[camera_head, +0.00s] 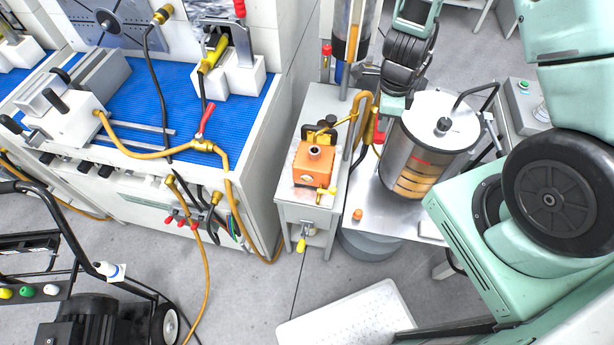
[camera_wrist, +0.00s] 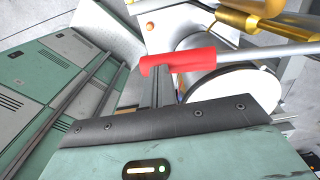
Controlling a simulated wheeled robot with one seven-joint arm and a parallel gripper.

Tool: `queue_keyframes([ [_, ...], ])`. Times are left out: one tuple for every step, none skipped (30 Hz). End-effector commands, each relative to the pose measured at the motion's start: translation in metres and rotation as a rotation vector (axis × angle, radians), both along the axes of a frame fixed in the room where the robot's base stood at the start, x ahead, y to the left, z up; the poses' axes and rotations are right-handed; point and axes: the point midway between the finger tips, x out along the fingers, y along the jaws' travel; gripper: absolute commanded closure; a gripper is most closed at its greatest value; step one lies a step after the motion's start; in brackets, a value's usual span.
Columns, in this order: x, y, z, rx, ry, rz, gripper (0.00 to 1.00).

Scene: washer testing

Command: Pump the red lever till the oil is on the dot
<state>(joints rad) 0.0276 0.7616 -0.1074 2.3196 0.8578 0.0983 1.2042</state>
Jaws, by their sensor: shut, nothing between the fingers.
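The red lever grip (camera_wrist: 178,62) is on a grey metal rod that runs right in the wrist view. My gripper (camera_wrist: 160,75) is shut with nothing between its fingers. Its fingertips reach the red grip, which crosses in front of them; I cannot tell whether they touch. In the head view my gripper (camera_head: 388,117) is beside the large cylinder, and a small red part (camera_head: 379,137) shows beneath it. A tall clear tube (camera_head: 352,25) with amber and dark bands stands behind. The oil level and the dot cannot be made out.
A large metal cylinder (camera_head: 408,150) with orange bands stands close right of my gripper. An orange block (camera_head: 313,164) sits on a narrow white cabinet to the left. Yellow hoses run beside the tube. A blue-topped bench (camera_head: 135,90) fills the left; floor (camera_head: 240,310) is free in front.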

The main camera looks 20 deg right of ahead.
Motion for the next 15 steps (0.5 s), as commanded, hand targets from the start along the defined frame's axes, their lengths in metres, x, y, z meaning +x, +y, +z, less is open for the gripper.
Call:
queue_keyframes([
  [0.0, 0.0, 0.012, -0.001, -0.001, 0.0, 1.0],
  [0.0, 0.0, 0.017, -0.001, -0.001, 0.0, 1.0],
  [0.0, 0.0, 0.023, -0.001, -0.001, 0.0, 1.0],
  [0.0, 0.0, 0.027, -0.001, -0.001, 0.0, 1.0],
  [0.0, 0.0, 0.031, -0.001, -0.001, 0.0, 1.0],
  [0.0, 0.0, 0.036, -0.001, -0.001, 0.0, 1.0],
  [0.0, 0.0, 0.041, -0.001, -0.001, 0.0, 1.0],
  [0.0, 0.0, 0.045, -0.001, -0.001, 0.0, 1.0],
  [0.0, 0.0, 0.05, -0.001, -0.001, 0.0, 1.0],
  [0.0, 0.0, 0.054, -0.001, -0.001, 0.0, 1.0],
  [0.0, 0.0, 0.058, -0.001, -0.001, 0.0, 1.0],
  [0.0, 0.0, 0.063, -0.001, -0.001, 0.0, 1.0],
  [0.0, 0.0, 0.067, -0.001, -0.001, 0.0, 1.0],
  [0.0, 0.0, 0.071, -0.001, -0.001, 0.001, 1.0],
  [0.0, 0.0, 0.076, -0.001, -0.001, 0.001, 1.0],
])
